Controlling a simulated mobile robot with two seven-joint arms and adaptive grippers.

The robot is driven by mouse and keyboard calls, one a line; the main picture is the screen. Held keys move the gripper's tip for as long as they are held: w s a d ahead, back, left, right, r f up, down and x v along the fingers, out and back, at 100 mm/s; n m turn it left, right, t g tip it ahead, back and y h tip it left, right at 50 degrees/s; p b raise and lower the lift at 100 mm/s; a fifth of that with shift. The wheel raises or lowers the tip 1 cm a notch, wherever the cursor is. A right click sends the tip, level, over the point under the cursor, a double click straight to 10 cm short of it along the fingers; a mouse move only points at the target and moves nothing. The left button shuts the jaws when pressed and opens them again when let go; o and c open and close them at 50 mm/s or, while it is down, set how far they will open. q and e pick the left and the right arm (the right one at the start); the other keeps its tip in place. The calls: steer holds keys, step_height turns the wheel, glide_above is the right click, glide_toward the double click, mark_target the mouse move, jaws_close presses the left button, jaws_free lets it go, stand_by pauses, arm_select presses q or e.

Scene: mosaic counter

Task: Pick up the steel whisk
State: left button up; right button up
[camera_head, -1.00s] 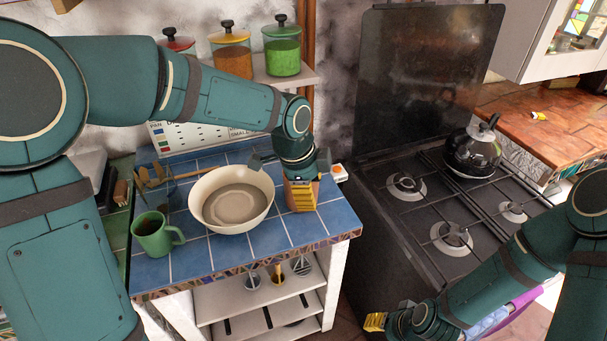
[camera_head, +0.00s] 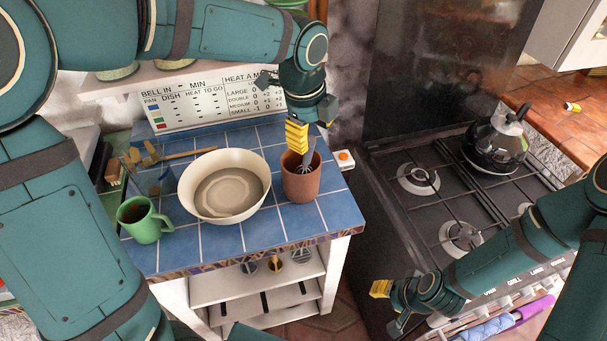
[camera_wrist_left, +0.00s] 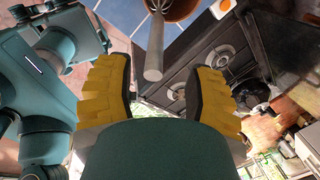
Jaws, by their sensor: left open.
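The steel whisk (camera_head: 308,158) stands handle-up in a terracotta pot (camera_head: 301,186) on the blue tiled counter, right of a cream bowl. Its wires are mostly hidden inside the pot. My left gripper (camera_head: 302,138) is above the pot, fingers by the whisk's upper end. In the left wrist view, my left gripper (camera_wrist_left: 167,88) is open and the whisk's grey handle (camera_wrist_left: 153,58) reaches into the gap between the yellow-padded fingers, with clear space on both sides. My right gripper (camera_head: 388,302) is low in front of the stove; its opening is unclear.
The cream bowl (camera_head: 225,213) stands close left of the pot, and a green mug (camera_head: 143,220) farther left. A stove (camera_head: 400,205) with a black kettle (camera_head: 495,143) stands to the right. A printed board (camera_head: 218,103) leans behind the counter.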

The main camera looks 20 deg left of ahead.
mark_target(311, 157)
arm_select(q)
step_height(311, 157, down, 5)
steer(key=shift+w+r+b, duration=0.1)
steer(key=shift+w+b, duration=0.05)
steer(key=shift+b, duration=0.25)
steer(key=shift+w+f, duration=0.15)
steer(key=shift+f, duration=0.3)
jaws_close()
